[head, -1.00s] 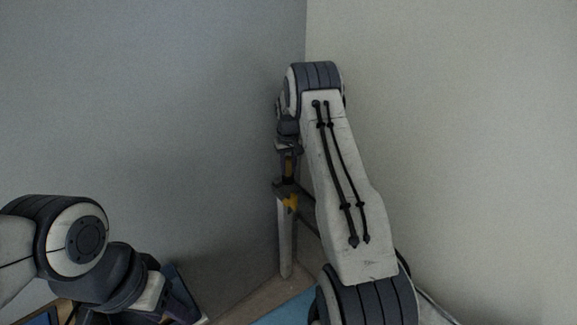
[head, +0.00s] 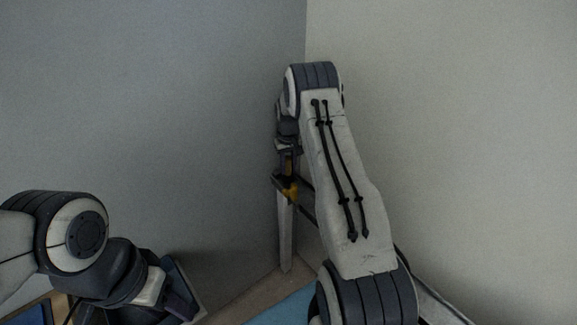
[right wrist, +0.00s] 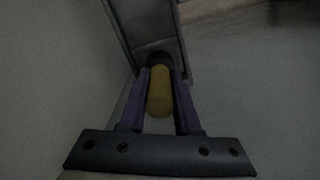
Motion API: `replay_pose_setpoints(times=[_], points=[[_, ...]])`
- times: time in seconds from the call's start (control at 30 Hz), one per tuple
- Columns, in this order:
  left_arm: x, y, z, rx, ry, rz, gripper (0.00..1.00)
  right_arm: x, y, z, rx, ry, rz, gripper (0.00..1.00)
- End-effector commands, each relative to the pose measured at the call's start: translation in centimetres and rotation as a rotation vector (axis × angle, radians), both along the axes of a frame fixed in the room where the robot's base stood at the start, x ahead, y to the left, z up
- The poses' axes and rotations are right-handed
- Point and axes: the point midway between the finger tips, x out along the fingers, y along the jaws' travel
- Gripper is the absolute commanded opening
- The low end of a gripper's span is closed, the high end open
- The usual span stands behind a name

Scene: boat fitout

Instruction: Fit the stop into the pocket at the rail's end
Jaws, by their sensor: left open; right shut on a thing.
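My right gripper (right wrist: 160,105) is shut on the stop (right wrist: 160,92), a yellow, rounded piece between its purple fingers. In the right wrist view the stop's far end meets or overlaps a dark round pocket (right wrist: 158,60) at the end of a grey rail (right wrist: 146,18); I cannot tell how deep it sits. In the head view my right gripper (head: 287,176) is by the wall corner, with yellow showing at it and a pale upright bar below. My left gripper (head: 180,294) is low at the left, open, its fingertips mostly hidden.
Two plain walls meet in a corner behind my right gripper. A blue surface (head: 285,308) and a brown strip (head: 250,300) lie at the bottom. My right arm covers much of the centre. The room above my left arm is clear.

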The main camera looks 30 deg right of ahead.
Motion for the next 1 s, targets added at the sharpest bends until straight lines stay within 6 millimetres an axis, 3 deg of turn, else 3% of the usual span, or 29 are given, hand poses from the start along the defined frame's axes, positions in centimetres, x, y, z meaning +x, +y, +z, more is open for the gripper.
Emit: replay_pose_setpoints(times=[0.43, 0.47, 0.53, 0.87, 1.0], points=[[0.0, 0.0, 0.0, 0.0, 0.0, 0.0, 0.5, 0.0, 0.0, 0.0, 0.0, -0.001, 0.0, 0.0], [0.0, 0.0, 0.0, 0.0, 0.0, 0.0, 0.5, 0.0, 0.0, 0.0, 0.0, -0.001, 0.0, 0.39], [0.0, 0.0, 0.0, 0.0, 0.0, 0.0, 0.5, 0.0, 0.0, 0.0, 0.0, -0.001, 0.0, 0.65], [0.0, 0.0, 0.0, 0.0, 0.0, 0.0, 0.5, 0.0, 0.0, 0.1, 0.0, 0.0, 0.0, 0.66], [0.0, 0.0, -0.4, 0.0, 0.0, 0.0, 0.5, 0.1, 0.0, 1.3, -0.001, -0.002, 0.0, 0.66]])
